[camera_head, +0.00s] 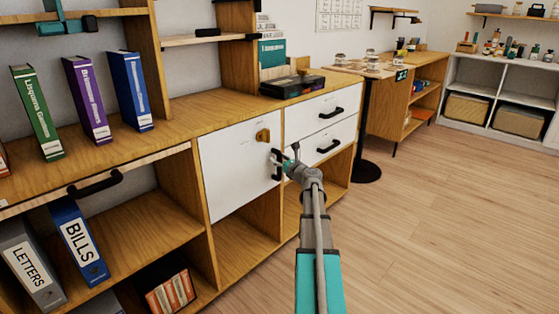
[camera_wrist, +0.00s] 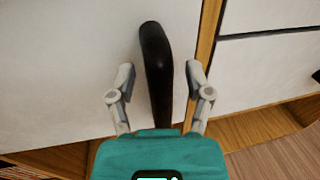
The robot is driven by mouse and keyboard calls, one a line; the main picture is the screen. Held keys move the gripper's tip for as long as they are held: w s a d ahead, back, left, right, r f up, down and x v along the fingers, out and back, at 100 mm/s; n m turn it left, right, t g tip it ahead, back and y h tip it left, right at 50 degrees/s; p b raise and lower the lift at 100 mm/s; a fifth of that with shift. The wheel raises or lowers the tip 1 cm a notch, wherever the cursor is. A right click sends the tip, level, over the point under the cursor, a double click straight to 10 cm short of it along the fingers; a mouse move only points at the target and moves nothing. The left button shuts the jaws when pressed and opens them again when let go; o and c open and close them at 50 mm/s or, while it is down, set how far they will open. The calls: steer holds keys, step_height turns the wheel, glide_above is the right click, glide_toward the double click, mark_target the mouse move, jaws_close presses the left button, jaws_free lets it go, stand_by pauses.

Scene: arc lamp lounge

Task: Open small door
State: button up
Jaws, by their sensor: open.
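The small white door (camera_head: 238,168) is closed in the wooden cabinet, left of two white drawers. Its black vertical handle (camera_head: 276,165) is near the door's right edge, below a brass-coloured fitting (camera_head: 263,135). My gripper (camera_head: 282,158) is at the handle. In the wrist view, my gripper (camera_wrist: 160,78) is open, with one finger on each side of the black handle (camera_wrist: 156,60). Gaps show between the fingers and the handle. The white door (camera_wrist: 75,70) fills the left of that view. The handle's lower end is hidden behind my gripper body.
White drawers (camera_head: 313,113) with black handles are right of the door. A black box (camera_head: 291,86) sits on the cabinet top. An open shelf (camera_head: 245,240) is below the door. A round black table base (camera_head: 363,171) stands at right. The wooden floor (camera_head: 440,220) is clear.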

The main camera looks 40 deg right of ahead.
jaws_close()
stand_by(0.3)
steer(key=shift+s+a, duration=0.1)
steer(key=shift+s, duration=0.05)
